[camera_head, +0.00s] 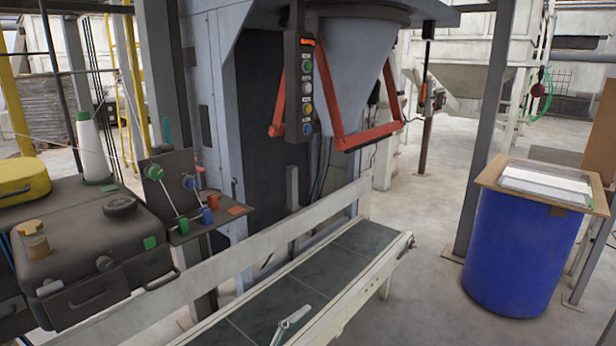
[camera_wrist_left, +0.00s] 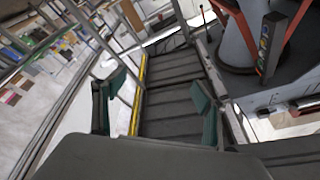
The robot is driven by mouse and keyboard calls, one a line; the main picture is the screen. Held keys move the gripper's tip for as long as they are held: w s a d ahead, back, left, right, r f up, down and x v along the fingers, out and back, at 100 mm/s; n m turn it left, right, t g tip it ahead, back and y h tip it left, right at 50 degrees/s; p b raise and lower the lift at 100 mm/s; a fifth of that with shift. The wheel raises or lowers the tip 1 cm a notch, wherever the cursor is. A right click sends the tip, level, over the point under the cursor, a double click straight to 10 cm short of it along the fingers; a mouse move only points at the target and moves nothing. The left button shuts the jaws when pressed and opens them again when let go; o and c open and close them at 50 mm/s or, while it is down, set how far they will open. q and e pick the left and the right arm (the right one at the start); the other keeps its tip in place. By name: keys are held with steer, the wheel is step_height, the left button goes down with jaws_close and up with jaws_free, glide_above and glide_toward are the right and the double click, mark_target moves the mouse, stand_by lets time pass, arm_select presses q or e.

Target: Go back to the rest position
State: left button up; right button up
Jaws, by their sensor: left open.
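My left gripper (camera_wrist_left: 158,88) shows only in the left wrist view. Its two green-padded fingers stand wide apart with nothing between them, so it is open and empty. In the head view the conveyor (camera_head: 300,278) runs from the lower middle toward the bagging machine (camera_head: 218,90), and neither gripper shows there. My right gripper is in neither view.
A button panel (camera_head: 305,85) and red clamp frame (camera_head: 335,125) hang by the hopper (camera_head: 350,70). A blue drum (camera_head: 522,250) stands right. Dark cases (camera_head: 90,250) with a thread cone (camera_head: 92,150) stand left. A pale lever-like part (camera_head: 290,322) shows at the belt's near end. Floor between conveyor and drum is clear.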

arm_select(q)
steer(key=s+a+f+n+t+y, duration=0.2)
steer(key=a+f+n+y, duration=0.55)
steer(key=f, duration=0.25)
steer(key=s+a+f+n+g+y, duration=0.5)
steer(key=s+a+f+n+y, duration=0.1)
steer(key=s+a+f, duration=1.1)
step_height(320, 180, down, 3)
steer(key=shift+s+r+g, duration=0.1)
steer(key=shift+s+g, duration=0.1)
steer(key=shift+g, duration=0.1)
steer(key=shift+n+y, duration=0.25)
